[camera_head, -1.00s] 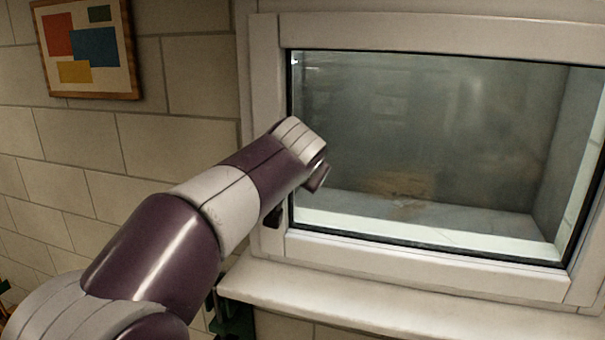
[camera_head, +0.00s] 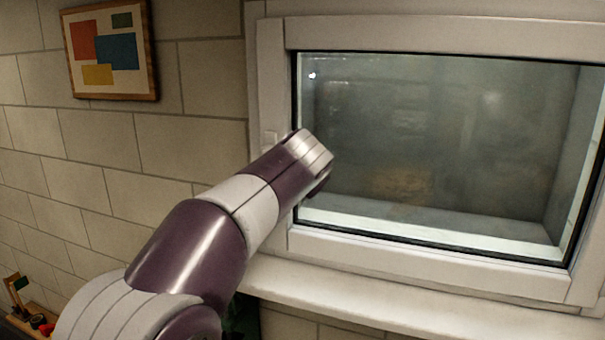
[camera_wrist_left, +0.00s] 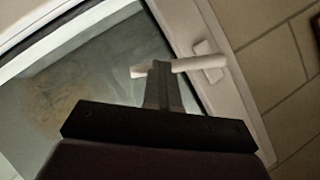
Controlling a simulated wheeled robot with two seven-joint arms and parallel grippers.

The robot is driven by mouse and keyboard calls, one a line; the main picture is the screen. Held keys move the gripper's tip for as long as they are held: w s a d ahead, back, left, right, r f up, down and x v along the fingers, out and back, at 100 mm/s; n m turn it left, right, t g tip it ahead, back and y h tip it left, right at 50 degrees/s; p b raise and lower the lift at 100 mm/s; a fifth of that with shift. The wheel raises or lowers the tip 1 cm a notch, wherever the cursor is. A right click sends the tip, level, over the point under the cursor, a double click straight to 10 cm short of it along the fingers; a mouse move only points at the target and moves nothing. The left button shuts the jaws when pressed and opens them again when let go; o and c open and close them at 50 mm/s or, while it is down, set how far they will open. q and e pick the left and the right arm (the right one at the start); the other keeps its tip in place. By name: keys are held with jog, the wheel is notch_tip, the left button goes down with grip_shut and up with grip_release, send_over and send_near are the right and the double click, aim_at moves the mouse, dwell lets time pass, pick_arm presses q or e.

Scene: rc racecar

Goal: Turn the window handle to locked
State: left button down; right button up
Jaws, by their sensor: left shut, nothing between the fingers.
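The window (camera_head: 430,130) has a white frame with dark glass. In the left wrist view its white handle (camera_wrist_left: 190,66) sticks out from a base plate (camera_wrist_left: 208,62) on the frame's side bar. The handle lies roughly across that bar, its free end over the glass. My left gripper (camera_wrist_left: 161,70) is shut and empty, with its fingertips at the handle's middle, overlapping it in the picture. I cannot tell whether they touch. In the head view my left arm covers most of the handle and the gripper; a small pale piece (camera_head: 269,139) shows on the frame's left bar. My right gripper is not in view.
A white sill (camera_head: 370,305) juts out below the window. A framed picture (camera_head: 110,50) hangs on the block wall (camera_head: 100,150) to the left. Small items on a wooden surface (camera_head: 32,320) stand at the lower left. The wall between is clear.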

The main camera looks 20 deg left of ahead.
pick_arm(q)
jog(key=shift+w+a+f, duration=0.1)
jog(key=shift+a+f, duration=0.05)
jog(key=shift+f, duration=0.3)
jog(key=shift+r+b, duration=0.2)
jog(key=shift+b, duration=0.15)
jog(key=shift+a, duration=0.1)
dwell(1.1)
